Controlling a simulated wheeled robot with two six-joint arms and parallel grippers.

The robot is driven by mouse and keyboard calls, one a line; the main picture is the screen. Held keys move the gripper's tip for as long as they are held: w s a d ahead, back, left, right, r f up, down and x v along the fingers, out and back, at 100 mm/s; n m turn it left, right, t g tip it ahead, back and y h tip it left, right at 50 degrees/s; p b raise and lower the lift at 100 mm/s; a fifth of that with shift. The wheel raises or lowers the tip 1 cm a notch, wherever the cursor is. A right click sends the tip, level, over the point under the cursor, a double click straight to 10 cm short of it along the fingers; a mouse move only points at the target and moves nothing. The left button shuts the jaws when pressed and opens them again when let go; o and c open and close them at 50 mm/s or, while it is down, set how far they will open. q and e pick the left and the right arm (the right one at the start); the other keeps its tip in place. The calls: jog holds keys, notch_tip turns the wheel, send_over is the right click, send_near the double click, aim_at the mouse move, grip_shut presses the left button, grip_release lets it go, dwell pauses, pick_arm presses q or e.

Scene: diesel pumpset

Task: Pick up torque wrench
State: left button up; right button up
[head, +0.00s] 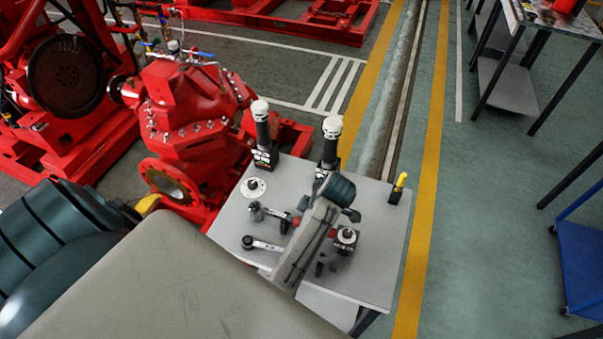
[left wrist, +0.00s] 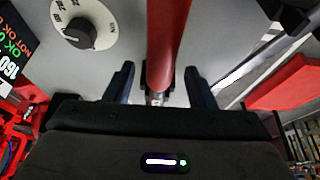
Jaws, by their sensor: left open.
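A red rod-like handle (left wrist: 169,40), which looks like the torque wrench, runs down the left wrist view between my left gripper's fingers, with a silvery end low between them. My left gripper (left wrist: 159,68) is open, one dark finger on each side and a gap visible to the handle. In the head view, my grey left arm crosses the table and hides its fingertips. Small red parts (head: 297,220) show beside the arm, with a black and silver wrench head (head: 257,211) to their left. A second silver-headed wrench (head: 262,244) lies nearer. My right gripper is not in view.
The grey table (head: 375,245) holds a white dial (head: 253,187), two black stands with white tops (head: 262,130) (head: 331,140), a knobbed block (head: 346,238) and a yellow-handled tool (head: 400,182). A red pump (head: 185,100) stands close behind left.

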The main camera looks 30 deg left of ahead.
pick_arm(q)
jog(key=p+x, duration=0.1)
jog(key=x, duration=0.2)
jog(key=shift+a+f, duration=0.2)
jog(key=shift+f, duration=0.1)
jog(key=shift+a+f, duration=0.1)
jog(key=shift+f, duration=0.25)
grip_shut()
jog(key=shift+r, duration=0.1)
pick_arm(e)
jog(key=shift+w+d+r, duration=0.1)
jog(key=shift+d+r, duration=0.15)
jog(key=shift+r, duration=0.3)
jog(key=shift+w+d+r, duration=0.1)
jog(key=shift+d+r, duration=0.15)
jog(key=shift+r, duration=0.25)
pick_arm(q)
jog(key=shift+r, duration=0.1)
